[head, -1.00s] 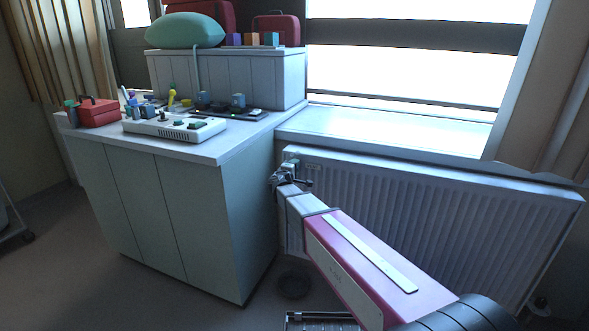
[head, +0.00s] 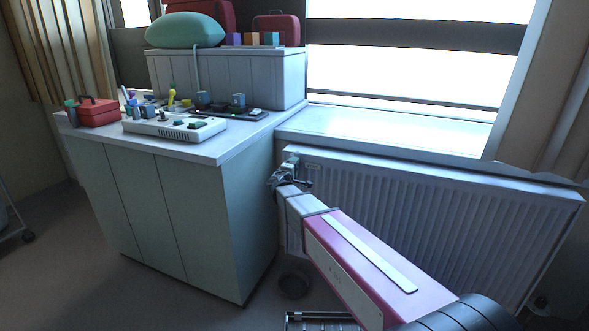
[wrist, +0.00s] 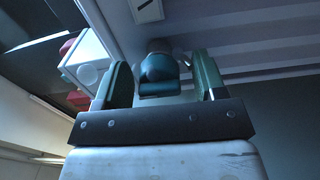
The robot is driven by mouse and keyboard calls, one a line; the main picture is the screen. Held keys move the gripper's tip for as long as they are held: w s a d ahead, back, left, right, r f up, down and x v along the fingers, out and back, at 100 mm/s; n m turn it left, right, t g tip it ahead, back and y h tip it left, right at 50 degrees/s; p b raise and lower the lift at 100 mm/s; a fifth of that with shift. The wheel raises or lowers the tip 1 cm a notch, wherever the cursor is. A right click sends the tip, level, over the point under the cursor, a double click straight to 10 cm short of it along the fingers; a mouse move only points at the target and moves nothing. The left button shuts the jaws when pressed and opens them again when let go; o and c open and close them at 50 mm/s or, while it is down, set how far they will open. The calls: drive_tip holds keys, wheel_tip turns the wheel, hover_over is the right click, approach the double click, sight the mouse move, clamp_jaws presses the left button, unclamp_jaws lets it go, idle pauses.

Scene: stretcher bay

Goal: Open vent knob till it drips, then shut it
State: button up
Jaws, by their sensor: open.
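The white ribbed radiator (head: 420,225) hangs under the window. My gripper (head: 290,172) is at its upper left corner in the head view, where the vent is. In the wrist view, a dark teal knob (wrist: 158,72) lies between the two green fingers of my gripper (wrist: 163,80). The fingers are open, with a visible gap on each side of the knob. In the head view the knob is too small and covered to make out clearly. No drip can be seen. A dark round bowl (head: 293,283) is on the floor below the radiator's left end.
A cabinet (head: 225,215) stands close to the left of my gripper. Its top holds a white control box (head: 175,128), a red case (head: 98,112) and small items. The window sill (head: 390,135) is above the radiator.

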drive_tip(key=v, duration=1)
drive_tip(key=shift+s, duration=0.2)
drive_tip(key=s+d+f+m+g+h, duration=0.1)
drive_tip(key=s+d+f+m+g, duration=0.35)
drive_tip(key=d, duration=0.55)
drive_tip(key=s+d+f+m+g+h, duration=0.1)
drive_tip(key=s+d+f+m+g, duration=0.3)
drive_tip(key=d, duration=0.6)
drive_tip(key=s+d+f+m+g+y, duration=0.2)
drive_tip(key=s+d+f+g+y, duration=0.1)
drive_tip(key=s, duration=0.4)
drive_tip(key=s+d+f+m+g+y, duration=0.3)
drive_tip(key=s+d+f+g+y, duration=0.1)
drive_tip(key=s, duration=0.4)
drive_tip(key=shift+s+f+g+y, duration=0.25)
drive_tip(key=shift+f+g+y, duration=0.35)
drive_tip(key=shift+f+g, duration=0.2)
